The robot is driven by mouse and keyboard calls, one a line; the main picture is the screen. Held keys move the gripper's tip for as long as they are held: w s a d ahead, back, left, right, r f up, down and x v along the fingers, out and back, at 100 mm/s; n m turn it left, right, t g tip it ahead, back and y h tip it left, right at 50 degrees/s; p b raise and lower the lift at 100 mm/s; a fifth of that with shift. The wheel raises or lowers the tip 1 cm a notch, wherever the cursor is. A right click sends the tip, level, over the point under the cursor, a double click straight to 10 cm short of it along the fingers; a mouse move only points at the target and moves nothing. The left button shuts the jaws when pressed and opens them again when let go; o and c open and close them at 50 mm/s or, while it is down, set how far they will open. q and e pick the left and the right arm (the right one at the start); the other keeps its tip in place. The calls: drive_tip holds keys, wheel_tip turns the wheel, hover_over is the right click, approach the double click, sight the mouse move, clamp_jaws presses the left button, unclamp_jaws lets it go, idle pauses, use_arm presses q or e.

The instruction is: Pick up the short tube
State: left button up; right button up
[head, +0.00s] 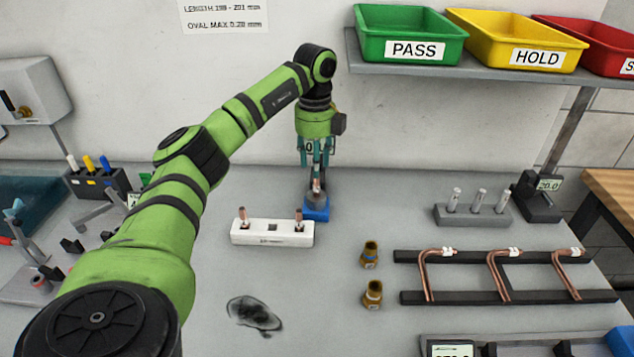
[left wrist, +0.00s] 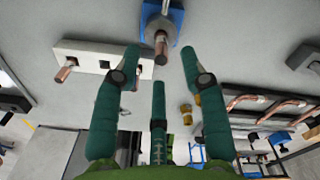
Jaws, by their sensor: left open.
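Several short copper tube pieces stand upright. One copper tube (head: 317,185) is in a grey holder on a blue base (head: 317,212); this tube also shows in the left wrist view (left wrist: 161,44). Two more, a left tube (head: 244,214) and a right tube (head: 298,216), stand in a white block (head: 272,239) to the left of the blue base. I cannot tell which one the task means. My left gripper (head: 317,172) points down over the blue base, its fingers spread. In the left wrist view the tube in the blue base lies between and beyond the open fingertips (left wrist: 160,60).
Two brass fittings (head: 370,255) stand to the right of the white block. Bent copper tubes (head: 499,277) lie on a black rack (head: 452,297) further right. A grey block with metal pins (head: 472,214) is behind it. A shelf with green (head: 410,35), yellow and red bins hangs above.

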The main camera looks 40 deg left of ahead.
sight(316, 181)
use_arm(q)
drive_tip(key=shift+s+d+f+p, duration=0.15)
drive_tip(key=shift+s+f+p, duration=0.1)
drive_tip(key=shift+f, duration=0.15)
drive_tip(key=shift+s+d+f+p, duration=0.15)
drive_tip(key=shift+f+p, duration=0.1)
drive_tip(key=shift+f, duration=0.15)
drive_tip(key=f, duration=0.2)
drive_tip(key=f+p, duration=0.1)
drive_tip(key=shift+w+f, duration=0.25)
drive_tip(key=shift+f, duration=0.25)
clamp_jaws()
use_arm(e)
drive_tip(key=shift+s+r, duration=0.2)
drive_tip(key=shift+r, duration=0.9)
